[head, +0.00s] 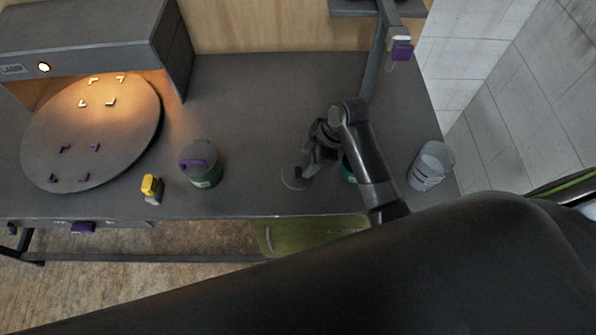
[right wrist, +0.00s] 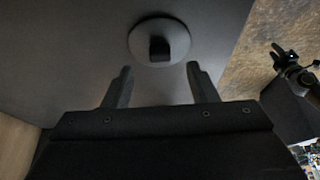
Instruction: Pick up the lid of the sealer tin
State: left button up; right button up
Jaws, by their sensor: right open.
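A round grey lid with a dark knob (head: 294,178) lies flat on the grey worktop near its front edge. It also shows in the right wrist view (right wrist: 176,40), just beyond the fingertips. My right gripper (head: 306,171) is close to the lid; in the right wrist view its fingers (right wrist: 158,80) are apart with nothing between them. A green tin (head: 348,171) stands right of the lid, mostly hidden by my right arm. In the right wrist view, what looks like my left gripper (right wrist: 284,56) is small and dark at the right; its jaws are unclear.
A green tin with a purple handle (head: 203,168) and a small yellow-topped block (head: 152,189) stand left. A pale grey jar (head: 431,166) stands right. A round turntable (head: 92,135) with corner marks lies far left under a lit hood (head: 85,45). Worktop behind the lid is clear.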

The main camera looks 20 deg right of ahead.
aim_at(299, 171)
jog(key=shift+a+f, duration=0.2)
jog(key=shift+f, duration=0.1)
jog(key=p+x, duration=0.2)
jog(key=x, duration=0.1)
jog(key=shift+w+a+f, duration=0.1)
jog(key=shift+a+f, duration=0.15)
jog(key=shift+f, duration=0.05)
jog(key=shift+a+f, duration=0.1)
jog(key=shift+f, duration=0.35)
jog(key=shift+c, duration=0.4)
jog(key=c, duration=1)
